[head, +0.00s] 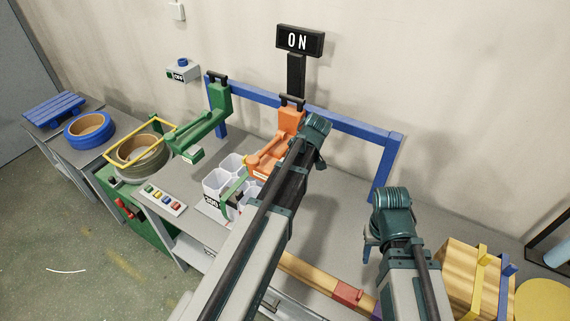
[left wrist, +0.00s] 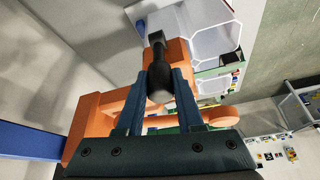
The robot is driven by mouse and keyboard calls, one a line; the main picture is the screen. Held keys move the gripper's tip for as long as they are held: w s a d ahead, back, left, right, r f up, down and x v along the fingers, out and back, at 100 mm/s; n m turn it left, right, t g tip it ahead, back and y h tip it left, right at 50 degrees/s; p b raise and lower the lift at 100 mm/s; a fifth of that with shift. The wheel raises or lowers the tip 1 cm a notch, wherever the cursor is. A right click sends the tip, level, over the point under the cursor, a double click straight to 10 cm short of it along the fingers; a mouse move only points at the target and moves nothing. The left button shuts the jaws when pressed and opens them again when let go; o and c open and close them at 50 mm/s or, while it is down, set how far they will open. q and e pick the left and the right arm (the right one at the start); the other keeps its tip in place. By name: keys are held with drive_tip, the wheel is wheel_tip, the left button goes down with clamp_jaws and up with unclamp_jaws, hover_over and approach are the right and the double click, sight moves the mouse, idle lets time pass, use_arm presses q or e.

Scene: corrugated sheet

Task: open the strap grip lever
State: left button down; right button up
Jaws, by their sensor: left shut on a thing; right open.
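The orange strap grip (head: 290,121) hangs on a blue rail in the head view, partly covered by my left arm. In the left wrist view its orange body (left wrist: 92,115) fills the middle. A lever with a black end (left wrist: 158,85) sticks out between the fingers of my left gripper (left wrist: 158,75). The gripper is shut on this black end. In the head view the left fingers are hidden behind the wrist. My right gripper (head: 371,244) is open and empty, low beside the rail's right post, apart from the orange strap grip.
A green strap grip (head: 207,124) hangs to the left on the blue rail (head: 345,118). White cups (head: 217,181) stand below the orange one. An ON sign (head: 300,41) rises behind. A button panel (head: 165,200) lies at the bench's left; a wooden crate (head: 462,268) stands at right.

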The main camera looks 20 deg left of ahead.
use_arm(q)
drive_tip(key=shift+s+d+f+t+y+b, duration=0.15)
drive_tip(key=shift+d+f+y+b, duration=0.1)
drive_tip(key=shift+d+y+b, duration=0.75)
drive_tip(key=shift+s+d+f+t+y+b, duration=0.2)
drive_tip(key=shift+d+y+b, duration=0.25)
drive_tip(key=shift+y+b, duration=0.55)
drive_tip(key=c, duration=0.5)
unclamp_jaws()
drive_tip(key=shift+w, duration=0.1)
drive_tip(key=shift+c, duration=0.2)
